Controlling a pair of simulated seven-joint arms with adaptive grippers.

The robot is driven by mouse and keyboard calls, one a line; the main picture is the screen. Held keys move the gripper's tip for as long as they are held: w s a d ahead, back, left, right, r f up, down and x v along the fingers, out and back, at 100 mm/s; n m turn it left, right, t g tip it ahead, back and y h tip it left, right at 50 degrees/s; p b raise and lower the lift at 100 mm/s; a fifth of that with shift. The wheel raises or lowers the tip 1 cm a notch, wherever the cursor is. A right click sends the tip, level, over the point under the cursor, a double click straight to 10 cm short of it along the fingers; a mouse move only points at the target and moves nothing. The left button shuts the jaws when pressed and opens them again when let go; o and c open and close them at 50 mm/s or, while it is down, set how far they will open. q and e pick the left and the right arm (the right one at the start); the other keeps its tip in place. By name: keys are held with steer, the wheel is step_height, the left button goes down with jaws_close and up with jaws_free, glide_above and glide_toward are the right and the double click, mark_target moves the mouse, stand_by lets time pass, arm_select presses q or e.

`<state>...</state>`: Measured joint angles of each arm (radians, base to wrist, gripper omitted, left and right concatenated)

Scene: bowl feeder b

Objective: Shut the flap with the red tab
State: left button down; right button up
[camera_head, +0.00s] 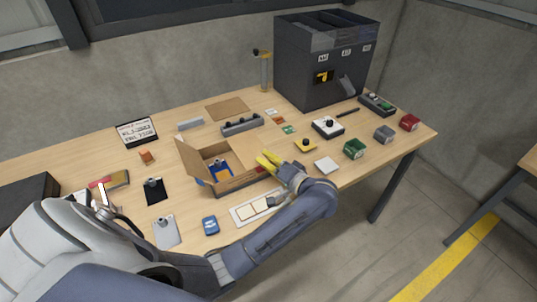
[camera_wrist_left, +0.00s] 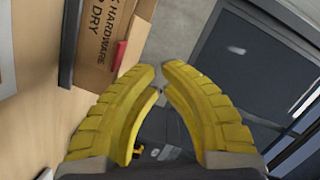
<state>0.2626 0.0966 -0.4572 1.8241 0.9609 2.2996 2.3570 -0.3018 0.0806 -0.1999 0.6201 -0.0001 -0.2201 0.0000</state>
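An open cardboard box (camera_head: 242,184) sits in the middle of the table. One flap (camera_head: 192,160) stands up and leans outward on its left side, and something blue shows inside. In the left wrist view, printed cardboard (camera_wrist_left: 97,45) carries a red tab (camera_wrist_left: 119,55) just beyond the yellow fingers. My left gripper (camera_head: 267,160) is at the right end of the box. Its fingertips nearly meet in the left wrist view (camera_wrist_left: 160,68), with nothing seen between them. Whether the fingers touch the cardboard cannot be told. My right gripper is not in view.
A dark cabinet with bins (camera_head: 325,65) stands at the back right. A grey block with knobs (camera_head: 242,124) lies behind the box. A white tray (camera_head: 255,208) lies under my left arm.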

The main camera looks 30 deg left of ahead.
arm_select(q)
steer(key=shift+s+a+f, duration=0.2)
steer(key=shift+s+f, duration=0.1)
steer(key=shift+f, duration=0.15)
steer(key=shift+s+a+f, duration=0.15)
steer(key=shift+s+f, duration=0.1)
steer(key=shift+f, duration=0.2)
steer(key=shift+f, duration=0.2)
steer(key=shift+r, duration=0.1)
